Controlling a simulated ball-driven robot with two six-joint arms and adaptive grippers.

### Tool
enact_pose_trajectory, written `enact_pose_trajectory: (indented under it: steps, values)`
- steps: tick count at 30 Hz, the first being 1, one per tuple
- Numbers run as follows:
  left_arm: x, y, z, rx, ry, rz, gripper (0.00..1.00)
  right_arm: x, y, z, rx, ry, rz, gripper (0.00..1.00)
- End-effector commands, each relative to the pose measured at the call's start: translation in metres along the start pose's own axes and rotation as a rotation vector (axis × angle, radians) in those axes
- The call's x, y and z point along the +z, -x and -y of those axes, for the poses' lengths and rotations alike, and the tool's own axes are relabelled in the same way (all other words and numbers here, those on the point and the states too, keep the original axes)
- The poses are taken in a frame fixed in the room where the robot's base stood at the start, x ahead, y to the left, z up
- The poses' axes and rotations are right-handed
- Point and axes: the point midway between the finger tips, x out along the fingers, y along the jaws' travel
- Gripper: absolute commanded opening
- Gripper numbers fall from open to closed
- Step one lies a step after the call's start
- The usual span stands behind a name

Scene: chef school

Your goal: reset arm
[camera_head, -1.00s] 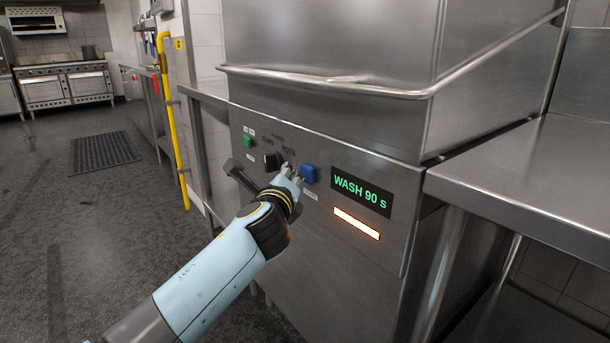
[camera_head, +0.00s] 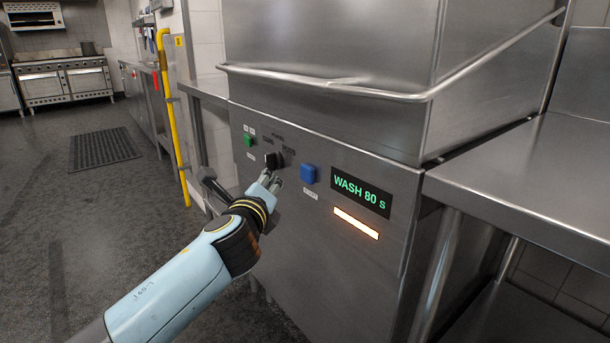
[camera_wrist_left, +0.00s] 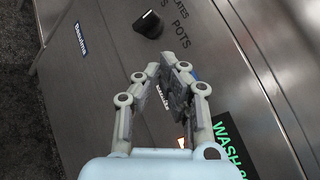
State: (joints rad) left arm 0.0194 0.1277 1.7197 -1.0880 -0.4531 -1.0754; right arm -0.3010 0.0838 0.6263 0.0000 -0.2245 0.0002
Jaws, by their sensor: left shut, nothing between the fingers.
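My left arm comes in from the lower left in the head view. Its gripper (camera_head: 270,181) is shut and empty, in front of the steel dishwasher's (camera_head: 330,262) control panel, just below the black knob (camera_head: 273,160) and left of the blue button (camera_head: 308,174). In the left wrist view the fingertips (camera_wrist_left: 174,75) are together, with the knob (camera_wrist_left: 148,24) beyond them, near the word POTS. The gripper hides most of the blue button there. The display (camera_head: 361,192) reads WASH 80 S, above a lit orange bar (camera_head: 356,223). My right gripper is not in view.
A green button (camera_head: 248,140) sits at the panel's left. A steel counter (camera_head: 530,185) stands to the right. A yellow pole (camera_head: 172,115) stands to the left. The floor at the left is open, with a dark mat (camera_head: 104,148) and ovens farther back.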

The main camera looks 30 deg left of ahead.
Motion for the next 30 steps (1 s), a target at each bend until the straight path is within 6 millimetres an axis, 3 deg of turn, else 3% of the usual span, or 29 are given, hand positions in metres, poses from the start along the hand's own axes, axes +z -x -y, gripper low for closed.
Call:
enact_pose_trajectory:
  steps: [12,14,16,20,23,26,30]
  values:
    - [0.0,0.0,0.0,0.0,0.0,0.0,0.0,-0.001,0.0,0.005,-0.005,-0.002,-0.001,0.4]
    - [-0.004,0.005,-0.007,0.012,-0.005,-0.009,0.0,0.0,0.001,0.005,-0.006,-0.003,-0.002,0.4]
    - [-0.015,0.014,-0.026,0.046,-0.018,-0.035,0.0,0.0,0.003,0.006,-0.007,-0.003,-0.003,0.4]
    - [-0.058,0.037,-0.095,0.176,-0.007,-0.136,0.0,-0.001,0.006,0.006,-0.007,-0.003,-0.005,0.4]
    - [-0.099,0.069,-0.163,0.316,0.076,-0.231,0.0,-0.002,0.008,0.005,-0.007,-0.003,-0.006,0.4]
    - [-0.135,0.111,-0.227,0.468,0.193,-0.302,0.0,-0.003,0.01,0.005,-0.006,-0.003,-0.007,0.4]
    - [-0.174,0.186,-0.311,0.707,0.391,-0.35,0.0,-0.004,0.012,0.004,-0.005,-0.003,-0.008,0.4]
